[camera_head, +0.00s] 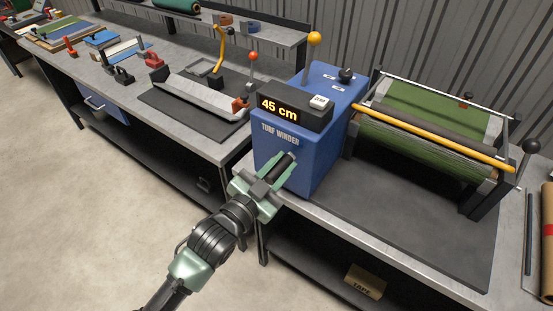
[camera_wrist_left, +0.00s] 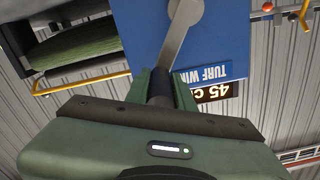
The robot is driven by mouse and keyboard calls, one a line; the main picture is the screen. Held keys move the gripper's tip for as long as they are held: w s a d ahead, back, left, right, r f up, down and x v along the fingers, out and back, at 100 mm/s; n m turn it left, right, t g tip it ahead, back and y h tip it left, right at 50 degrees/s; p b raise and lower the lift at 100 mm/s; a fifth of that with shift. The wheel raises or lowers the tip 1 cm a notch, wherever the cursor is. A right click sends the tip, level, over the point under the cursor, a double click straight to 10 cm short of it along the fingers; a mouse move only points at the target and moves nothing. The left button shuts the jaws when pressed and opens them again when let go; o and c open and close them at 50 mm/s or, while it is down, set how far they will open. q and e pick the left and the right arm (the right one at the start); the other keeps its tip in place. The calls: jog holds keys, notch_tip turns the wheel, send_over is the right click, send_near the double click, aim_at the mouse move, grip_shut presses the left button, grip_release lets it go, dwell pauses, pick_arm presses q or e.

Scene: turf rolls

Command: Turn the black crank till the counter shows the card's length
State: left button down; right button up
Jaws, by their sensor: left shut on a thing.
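The blue turf winder (camera_head: 325,120) stands on the bench, and its counter (camera_head: 279,108) reads "45 cm". My left gripper (camera_head: 268,184) is at the winder's front face, shut on the black crank handle (camera_head: 284,166). In the left wrist view the fingers close around the dark handle (camera_wrist_left: 160,88), and the grey crank arm (camera_wrist_left: 180,35) runs from it to a round hub on the blue face. The counter shows upside down and partly hidden there (camera_wrist_left: 214,92). Green turf (camera_head: 420,148) lies on the roller frame. I cannot make out a card with a length. My right gripper is not in view.
A yellow-knobbed lever (camera_head: 314,39) and a black knob (camera_head: 346,75) stand on the winder. A yellow bar (camera_head: 430,138) crosses the roller frame. A grey bench (camera_head: 205,140) with tools lies left. A tape box (camera_head: 365,281) sits on the lower shelf. The floor at left is clear.

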pick_arm(q)
jog(key=shift+s+d+f+m+b, duration=0.15)
jog(key=shift+s+d+f+m, duration=0.25)
jog(key=shift+f+m, duration=0.45)
jog(key=shift+s+d+f+m+b, duration=0.2)
jog(key=shift+d+f+m, duration=0.3)
jog(key=shift+m, duration=0.8)
jog(key=shift+s+d+f+m+b, duration=0.1)
jog(key=shift+s+d+f+m, duration=0.45)
jog(key=shift+m, duration=0.5)
jog(key=shift+w+f, duration=0.1)
jog(key=shift+w, duration=0.05)
jog(key=c, duration=1.2)
grip_release()
jog(key=shift+a, duration=0.1)
